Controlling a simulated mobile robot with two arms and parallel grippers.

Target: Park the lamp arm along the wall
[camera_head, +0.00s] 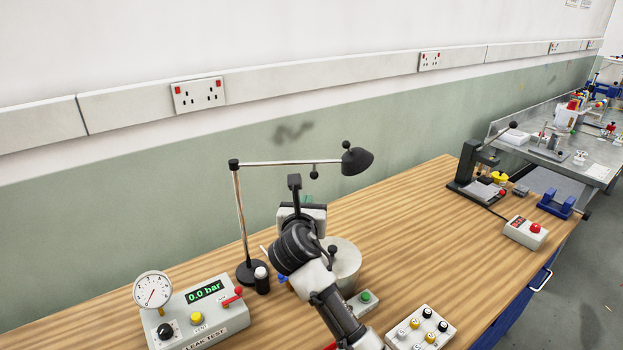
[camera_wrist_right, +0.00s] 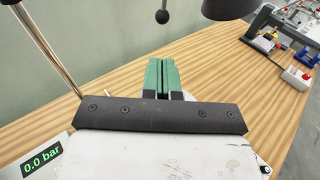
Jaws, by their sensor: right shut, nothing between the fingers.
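The lamp has a black round base (camera_head: 249,272), a thin upright post (camera_head: 240,215) and a level arm (camera_head: 275,163). The arm reaches right over the bench to a black shade (camera_head: 357,160), at an angle to the wall. A small dark ball knob (camera_head: 314,174) hangs under the arm near the shade. My right gripper (camera_head: 308,198) is below the arm, apart from the knob. In the right wrist view its green fingers (camera_wrist_right: 164,64) are shut and empty, with the knob (camera_wrist_right: 162,17) ahead and the shade (camera_wrist_right: 228,8) to the right. My left gripper is not in view.
A leak tester (camera_head: 200,315) with gauge stands front left. A button box (camera_head: 421,329) is at the front, with a pale round drum (camera_head: 346,262) behind my right forearm. A press (camera_head: 476,165) and red-button box (camera_head: 525,232) stand right. The bench beyond my gripper is clear.

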